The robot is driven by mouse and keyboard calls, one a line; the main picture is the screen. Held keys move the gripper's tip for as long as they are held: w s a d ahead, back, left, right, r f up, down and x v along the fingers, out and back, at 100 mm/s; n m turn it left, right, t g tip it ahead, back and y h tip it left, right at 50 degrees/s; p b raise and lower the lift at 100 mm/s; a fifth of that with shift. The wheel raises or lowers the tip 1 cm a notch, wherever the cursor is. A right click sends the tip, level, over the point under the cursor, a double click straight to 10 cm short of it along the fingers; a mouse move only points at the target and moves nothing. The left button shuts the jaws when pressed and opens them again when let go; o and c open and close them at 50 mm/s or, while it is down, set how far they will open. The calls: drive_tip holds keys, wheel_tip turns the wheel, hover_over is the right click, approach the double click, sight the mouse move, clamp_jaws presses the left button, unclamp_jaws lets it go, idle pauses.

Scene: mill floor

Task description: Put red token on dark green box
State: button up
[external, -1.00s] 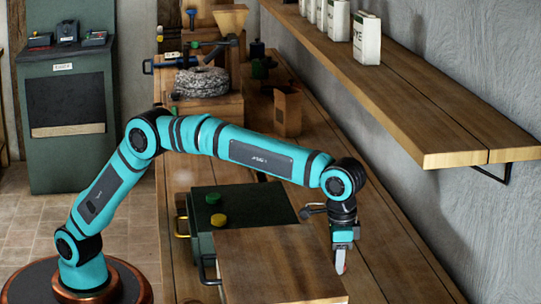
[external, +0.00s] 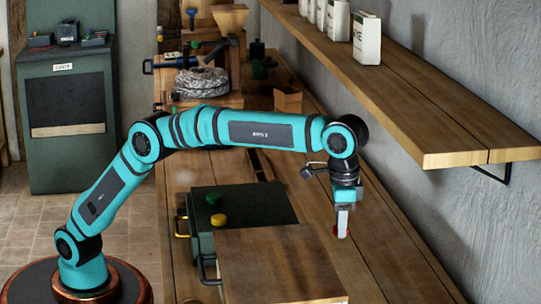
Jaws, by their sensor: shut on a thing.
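My gripper (external: 342,232) is above the bench, just beyond the right edge of the wooden-topped box. The dark green box (external: 252,203) stands on the bench to the left of my gripper.
A wooden-topped box (external: 279,262) stands in front of the dark green box. A wooden shelf (external: 430,120) with white containers (external: 367,40) overhangs on the right. A rope coil (external: 202,82) and a small open wooden box (external: 288,101) stand farther back.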

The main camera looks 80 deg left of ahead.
drive_tip(key=shift+s+a+r, duration=0.2)
drive_tip(key=shift+r, duration=0.1)
drive_tip(key=s+a+r, duration=0.8)
drive_tip(key=s+a, duration=0.4)
drive_tip(key=a, duration=0.1)
drive_tip(key=s+a+r+m, duration=0.1)
drive_tip(key=s+a, duration=1.4)
drive_tip(key=shift+w+d+f, duration=0.1)
drive_tip(key=shift+f, duration=2.25)
drive_tip(key=shift+w+d+f, duration=0.1)
drive_tip(key=shift+f, duration=2.25)
drive_tip(key=shift+f, duration=0.1)
drive_tip(key=o, duration=0.9)
drive_tip(key=shift+o, duration=0.2)
wheel_tip(320, 180, up, 8)
